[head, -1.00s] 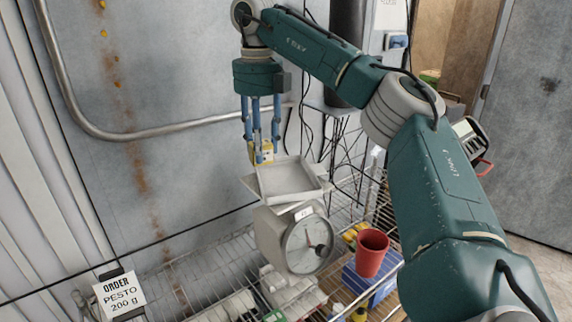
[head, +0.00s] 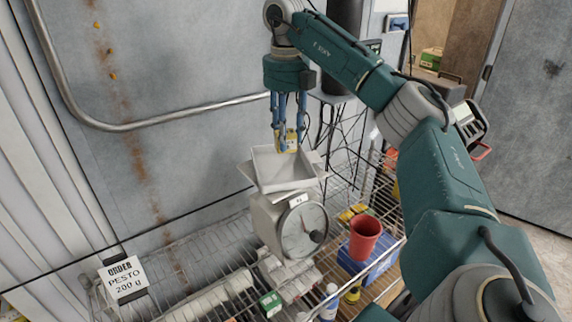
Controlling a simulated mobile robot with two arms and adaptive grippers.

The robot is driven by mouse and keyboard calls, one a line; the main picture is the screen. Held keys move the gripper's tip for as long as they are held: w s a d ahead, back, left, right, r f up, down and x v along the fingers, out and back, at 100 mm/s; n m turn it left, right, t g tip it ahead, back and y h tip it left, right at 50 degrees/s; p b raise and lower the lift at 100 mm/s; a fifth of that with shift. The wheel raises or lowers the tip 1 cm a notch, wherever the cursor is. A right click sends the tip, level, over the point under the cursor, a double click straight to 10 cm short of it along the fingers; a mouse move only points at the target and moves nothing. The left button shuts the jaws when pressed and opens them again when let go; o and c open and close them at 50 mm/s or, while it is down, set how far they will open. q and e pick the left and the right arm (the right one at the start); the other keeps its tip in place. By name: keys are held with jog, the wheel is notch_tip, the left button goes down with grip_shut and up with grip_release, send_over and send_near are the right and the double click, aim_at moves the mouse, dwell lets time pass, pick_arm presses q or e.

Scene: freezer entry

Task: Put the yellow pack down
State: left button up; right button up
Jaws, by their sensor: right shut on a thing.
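My right gripper (head: 288,135) points down with blue fingers and is shut on a small yellow pack (head: 288,143). The fingers hide part of the pack. My left gripper is not in view.
The scale stands on a wire rack (head: 210,242). A red cup (head: 364,238) stands on a blue box (head: 372,266) to its right. A sign (head: 123,278) reading "ORDER PESTO 200 g" is at the lower left. A metal rail (head: 160,118) runs along the wall.

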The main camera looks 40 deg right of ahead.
notch_tip(320, 180, down, 5)
jog(key=shift+f, duration=0.1)
notch_tip(320, 180, down, 3)
jog(key=shift+s+r+p, duration=0.1)
jog(key=shift+p, duration=0.55)
jog(key=shift+f, duration=0.35)
